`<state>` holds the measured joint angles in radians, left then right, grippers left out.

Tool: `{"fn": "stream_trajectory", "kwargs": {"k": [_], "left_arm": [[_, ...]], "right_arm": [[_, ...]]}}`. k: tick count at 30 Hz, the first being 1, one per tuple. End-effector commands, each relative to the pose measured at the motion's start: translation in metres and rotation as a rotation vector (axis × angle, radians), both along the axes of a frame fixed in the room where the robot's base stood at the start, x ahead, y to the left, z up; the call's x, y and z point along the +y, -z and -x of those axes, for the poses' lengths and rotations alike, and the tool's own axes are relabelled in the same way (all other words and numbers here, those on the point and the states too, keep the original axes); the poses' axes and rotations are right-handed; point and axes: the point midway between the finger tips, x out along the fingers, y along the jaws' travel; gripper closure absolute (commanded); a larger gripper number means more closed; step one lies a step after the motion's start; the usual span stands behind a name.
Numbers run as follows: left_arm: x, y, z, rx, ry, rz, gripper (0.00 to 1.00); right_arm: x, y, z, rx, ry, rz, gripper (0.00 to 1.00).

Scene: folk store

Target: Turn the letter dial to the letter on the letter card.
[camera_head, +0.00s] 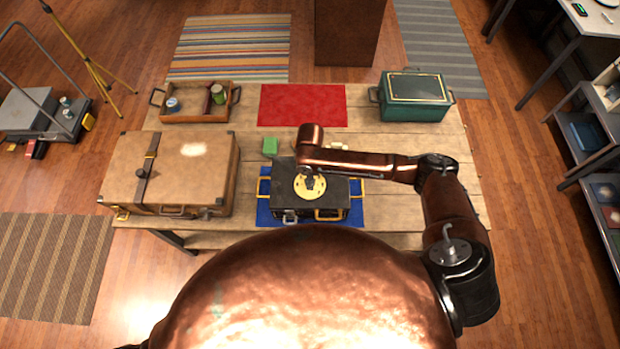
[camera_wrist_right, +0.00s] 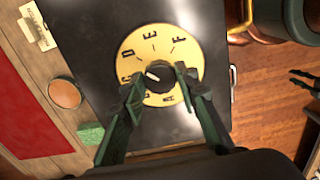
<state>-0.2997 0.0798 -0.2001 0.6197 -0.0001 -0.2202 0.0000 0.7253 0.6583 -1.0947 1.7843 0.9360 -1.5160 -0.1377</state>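The letter dial (camera_head: 299,194) is a yellow disc with black letters on top of a black case (camera_head: 333,198). In the right wrist view the dial (camera_wrist_right: 190,52) shows D, E, F and A clearly; other letters are partly covered. Its black knob (camera_wrist_right: 158,84) has a white mark pointing to the upper left, near D. My right gripper (camera_wrist_right: 161,80) comes down over the dial, its two fingers closed against opposite sides of the knob. The pale letter card (camera_wrist_right: 38,27) stands behind the case; it also shows in the head view (camera_head: 338,146), its letter unreadable.
The case sits on a blue mat (camera_head: 264,216) on the wooden table. A green block (camera_head: 270,146) lies behind it. A brown suitcase (camera_head: 180,172) stands left, a wooden tray (camera_head: 193,117) back left, a green box (camera_head: 414,97) back right. A red mat (camera_head: 302,105) is bare.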

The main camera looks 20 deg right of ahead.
Motion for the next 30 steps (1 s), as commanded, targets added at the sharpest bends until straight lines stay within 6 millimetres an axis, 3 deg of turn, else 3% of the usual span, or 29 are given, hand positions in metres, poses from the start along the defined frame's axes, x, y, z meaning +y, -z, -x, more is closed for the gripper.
{"fn": "stream_trajectory", "kwargs": {"k": [6,17,20,30], "left_arm": [[0.000,0.000,0.000,0.000,0.000,0.000,0.74],[0.002,0.000,0.002,0.002,-0.001,-0.002,0.74],[0.002,0.000,0.002,0.001,-0.001,-0.001,0.74],[0.000,0.000,0.000,0.000,0.000,0.000,0.74]], "right_arm": [[0.000,0.000,0.000,0.000,0.000,0.000,0.55],[0.000,-0.005,-0.001,-0.001,-0.001,-0.001,0.54],[0.001,-0.017,-0.001,-0.002,-0.001,-0.003,0.54],[0.000,-0.087,-0.001,-0.004,-0.001,-0.002,0.54]]}}
